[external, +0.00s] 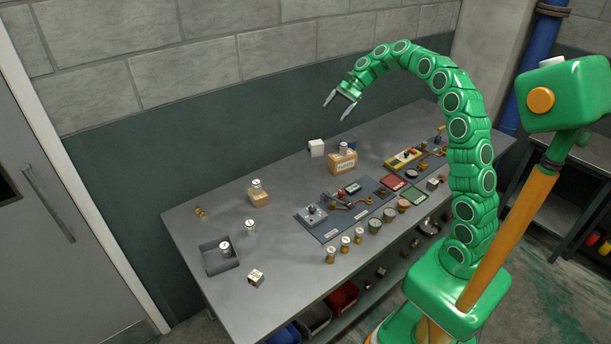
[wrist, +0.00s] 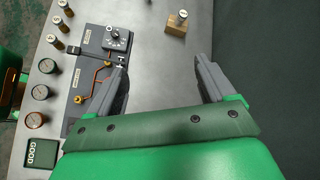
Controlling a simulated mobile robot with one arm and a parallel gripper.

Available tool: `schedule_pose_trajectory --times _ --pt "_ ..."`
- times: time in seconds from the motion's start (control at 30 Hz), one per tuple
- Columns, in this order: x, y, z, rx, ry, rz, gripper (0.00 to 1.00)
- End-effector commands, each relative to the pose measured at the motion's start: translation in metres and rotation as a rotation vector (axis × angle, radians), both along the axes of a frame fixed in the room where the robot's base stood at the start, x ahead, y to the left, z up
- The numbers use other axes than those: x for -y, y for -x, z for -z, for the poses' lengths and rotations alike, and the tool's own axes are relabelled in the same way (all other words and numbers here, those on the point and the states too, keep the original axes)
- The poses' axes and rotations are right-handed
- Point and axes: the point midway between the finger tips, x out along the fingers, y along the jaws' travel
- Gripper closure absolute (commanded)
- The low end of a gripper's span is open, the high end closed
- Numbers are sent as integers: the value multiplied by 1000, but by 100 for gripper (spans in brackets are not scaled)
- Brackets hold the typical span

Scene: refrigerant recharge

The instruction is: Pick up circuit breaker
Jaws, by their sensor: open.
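I cannot tell for sure which object is the circuit breaker. A small pale block with dark marks (external: 256,278) sits near the front left of the grey bench, and a small grey-white block (external: 433,183) sits near the right gauges. Both are too small to identify. My gripper (external: 337,108) is open and empty, raised above the back of the bench. In the wrist view its two fingers (wrist: 165,72) are spread wide, with only bare bench between them. Neither small block can be made out in the wrist view.
A dark panel (external: 328,236) with a dial unit (external: 314,214) and copper pipes lies mid-bench. A wooden box (external: 342,163), a white cube (external: 317,148), a grey tray (external: 211,264) and several canisters stand around it. The wall is behind the bench.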

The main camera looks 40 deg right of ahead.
Motion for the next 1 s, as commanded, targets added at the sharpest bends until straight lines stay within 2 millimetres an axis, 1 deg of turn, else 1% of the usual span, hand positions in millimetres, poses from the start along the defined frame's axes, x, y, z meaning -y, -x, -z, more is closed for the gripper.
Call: schedule_pose_trajectory --times 0.03,0.2,0.37,0.6,0.8,0.9,1.0 --pt "6 -13 3 -13 -18 26 17" --pt "22 -50 9 -60 -83 112 17" --pt "39 -81 16 -104 -141 186 17" --pt "71 -125 31 -167 -226 296 17" --pt "98 -155 46 -219 -290 380 17" --pt "111 -168 56 -248 -320 417 17" --pt "122 -177 61 -264 -341 444 17"
